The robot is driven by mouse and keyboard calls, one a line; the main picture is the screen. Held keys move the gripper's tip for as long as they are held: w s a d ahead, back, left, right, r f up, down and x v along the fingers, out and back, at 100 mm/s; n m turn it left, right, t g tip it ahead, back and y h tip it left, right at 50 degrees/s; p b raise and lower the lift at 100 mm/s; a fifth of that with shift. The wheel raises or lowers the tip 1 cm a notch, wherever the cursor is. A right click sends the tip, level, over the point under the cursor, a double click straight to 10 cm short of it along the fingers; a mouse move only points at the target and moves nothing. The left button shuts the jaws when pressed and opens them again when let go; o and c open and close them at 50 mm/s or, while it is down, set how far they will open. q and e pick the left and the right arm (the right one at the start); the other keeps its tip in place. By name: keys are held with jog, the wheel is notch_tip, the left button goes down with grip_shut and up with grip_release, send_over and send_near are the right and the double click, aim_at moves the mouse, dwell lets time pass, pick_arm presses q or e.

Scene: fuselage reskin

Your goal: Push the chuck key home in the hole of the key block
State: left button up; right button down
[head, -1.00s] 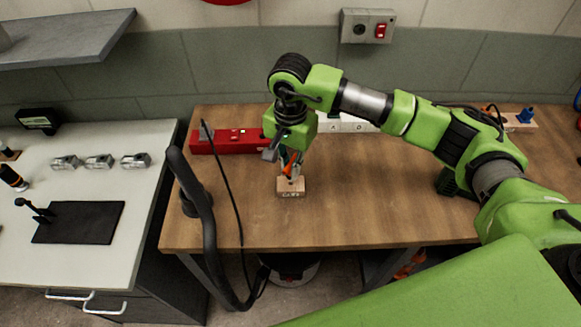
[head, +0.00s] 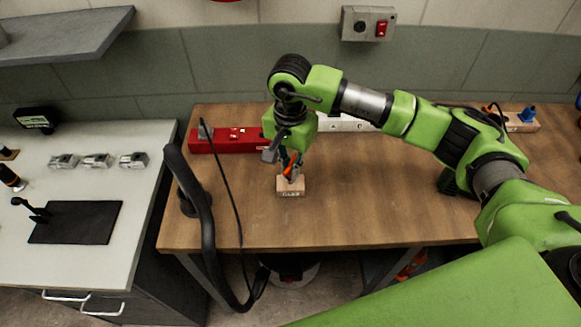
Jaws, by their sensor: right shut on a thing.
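The key block (head: 291,187) is a small light wooden block with dark lettering on its front face, on the wooden table left of its middle. My right gripper (head: 290,176) points down right over the block, shut on the chuck key. The key itself is mostly hidden by the fingers, and an orange part shows at the gripper. I cannot tell how deep the key sits in the hole. My left gripper is not in view.
A black hose (head: 200,200) arches over the table's left edge. A white power strip (head: 345,123) is at the back. The table (head: 370,210) right of the block is clear.

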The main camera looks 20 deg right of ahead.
aim_at(290, 164)
jog(key=shift+f+b, duration=0.8)
jog(key=shift+f, duration=0.1)
jog(key=c, duration=2)
grip_release()
jog(key=shift+c, duration=0.2)
jog(key=shift+r, duration=0.1)
jog(key=shift+r+p, duration=1.05)
jog(key=shift+r, duration=1.4)
